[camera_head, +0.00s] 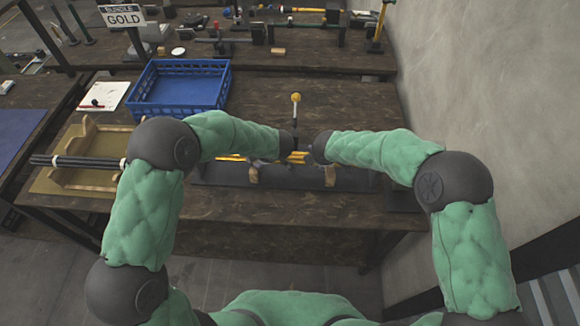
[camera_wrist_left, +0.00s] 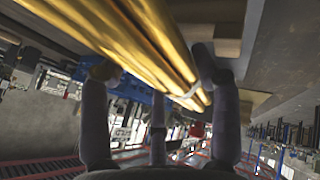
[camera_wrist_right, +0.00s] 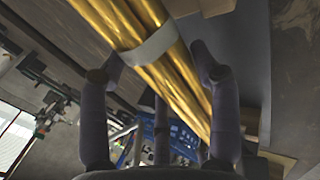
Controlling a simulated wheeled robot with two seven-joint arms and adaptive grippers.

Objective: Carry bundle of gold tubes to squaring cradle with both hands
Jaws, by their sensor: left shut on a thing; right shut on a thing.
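The bundle of gold tubes (camera_head: 298,158) is low over the dark base of a fixture (camera_head: 225,177) with wooden blocks (camera_head: 330,175), which looks like the squaring cradle. I cannot tell whether it rests on the blocks. The bundle fills the upper part of the left wrist view (camera_wrist_left: 135,40) and the right wrist view (camera_wrist_right: 125,35), with a pale band in each. My left gripper (camera_wrist_left: 153,68) and my right gripper (camera_wrist_right: 158,70) are shut on the bundle, fingers on either side. Both hands are mostly hidden in the head view.
A yellow-topped post (camera_head: 296,98) stands just behind the hands. A blue crate (camera_head: 135,105) is behind left. Dark tubes (camera_head: 75,162) lie across a wooden rack (camera_head: 88,128) at left. A "GOLD" sign (camera_head: 124,16) stands beyond. A wall (camera_head: 480,90) borders the right.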

